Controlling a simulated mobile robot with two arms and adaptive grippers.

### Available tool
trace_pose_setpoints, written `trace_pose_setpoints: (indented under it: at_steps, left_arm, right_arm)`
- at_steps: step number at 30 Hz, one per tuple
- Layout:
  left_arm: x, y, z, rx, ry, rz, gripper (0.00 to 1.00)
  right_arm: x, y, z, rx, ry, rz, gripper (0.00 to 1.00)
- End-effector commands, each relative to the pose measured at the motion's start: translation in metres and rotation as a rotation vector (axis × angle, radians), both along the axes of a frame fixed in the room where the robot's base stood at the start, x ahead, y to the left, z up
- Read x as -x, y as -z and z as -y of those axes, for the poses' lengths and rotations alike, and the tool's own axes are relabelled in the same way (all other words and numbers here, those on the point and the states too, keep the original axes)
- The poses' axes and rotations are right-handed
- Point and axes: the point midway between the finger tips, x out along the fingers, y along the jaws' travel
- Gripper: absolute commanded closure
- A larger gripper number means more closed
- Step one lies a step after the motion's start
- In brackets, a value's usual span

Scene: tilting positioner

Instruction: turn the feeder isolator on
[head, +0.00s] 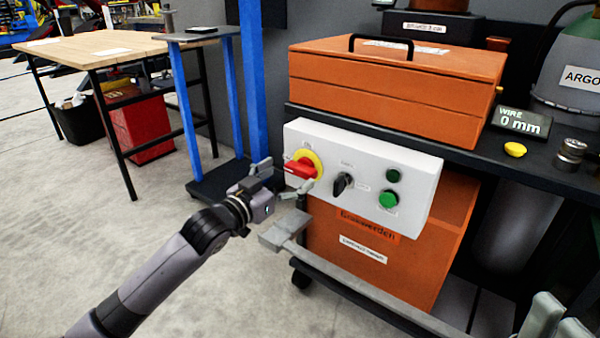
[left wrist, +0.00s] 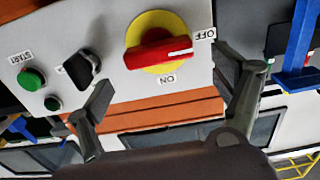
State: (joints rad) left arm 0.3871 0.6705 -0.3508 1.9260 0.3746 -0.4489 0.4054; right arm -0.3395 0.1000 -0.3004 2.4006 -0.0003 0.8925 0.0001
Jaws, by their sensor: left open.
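The feeder isolator is a red rotary handle (head: 301,168) on a yellow disc, at the left end of a white control box (head: 400,165). In the left wrist view the red handle (left wrist: 160,54) lies across the disc, its white mark toward the OFF label (left wrist: 211,34). The ON label (left wrist: 168,79) is beside the disc. My left gripper (head: 287,178) is open in front of the handle. In the left wrist view its fingers (left wrist: 165,75) are spread either side of the handle, apparently apart from it. Pale finger-like parts, probably my right gripper (head: 558,318), show at bottom right.
A black selector knob (head: 342,184) and two green buttons (head: 388,200) sit right of the isolator. An orange case (head: 390,88) stands above the box. A grey bar (head: 350,283) runs low in front. A blue post (head: 253,85) stands left behind.

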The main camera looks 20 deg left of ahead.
Motion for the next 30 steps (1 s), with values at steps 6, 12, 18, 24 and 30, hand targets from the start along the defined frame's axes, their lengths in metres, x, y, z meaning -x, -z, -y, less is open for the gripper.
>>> trace_pose_setpoints:
  at_steps: [6,12,18,24,30]
  left_arm:
    - [-0.033,0.002,0.011,0.002,-0.001,0.002,0.13]
    - [-0.046,0.001,0.016,0.000,0.000,0.000,0.13]
    - [-0.048,0.000,0.017,0.000,0.000,-0.001,0.13]
    - [-0.047,0.000,0.017,0.000,0.000,-0.001,0.20]
    - [-0.047,0.000,0.017,0.000,0.000,-0.001,0.33]
  right_arm:
    - [-0.004,-0.007,-0.001,0.002,0.003,0.049,0.60]
    - [-0.005,-0.010,-0.001,0.004,0.004,0.061,0.60]
    - [-0.005,-0.011,-0.002,0.005,0.004,0.063,0.60]
    - [-0.005,-0.011,-0.002,0.005,0.003,0.063,0.60]
    - [-0.005,-0.011,-0.002,0.005,0.003,0.063,0.60]
